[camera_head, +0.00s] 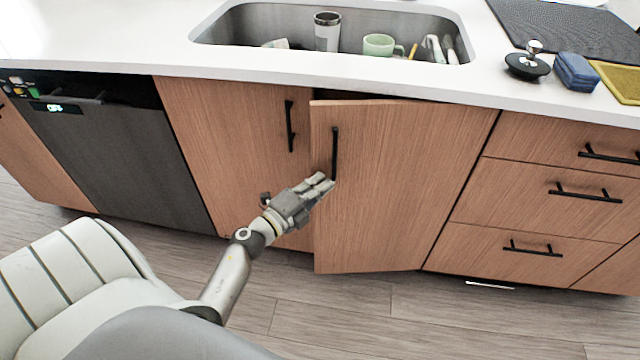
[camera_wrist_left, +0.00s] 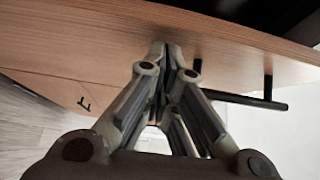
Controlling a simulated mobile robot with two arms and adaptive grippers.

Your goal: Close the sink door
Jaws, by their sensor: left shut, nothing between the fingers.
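The right sink door (camera_head: 400,190) is wood-grained and stands partly open, with a dark gap along its top and its free left edge out in front of the cabinet. Its black bar handle (camera_head: 334,153) is near that edge. The left sink door (camera_head: 235,150) is flush with the cabinet. My left gripper (camera_head: 326,182) is shut and empty, with its fingertips at the open door's front near the handle's lower end. In the left wrist view the fingertips (camera_wrist_left: 170,50) meet at or close to the door's surface (camera_wrist_left: 110,40), beside the handle (camera_wrist_left: 245,100); contact is unclear. My right gripper is not in view.
The white countertop (camera_head: 130,45) overhangs the doors, with the sink (camera_head: 290,20) holding a tumbler, green cup and utensils. A dark dishwasher (camera_head: 110,140) is at the left, drawers (camera_head: 540,195) at the right. The floor in front of the right door is clear.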

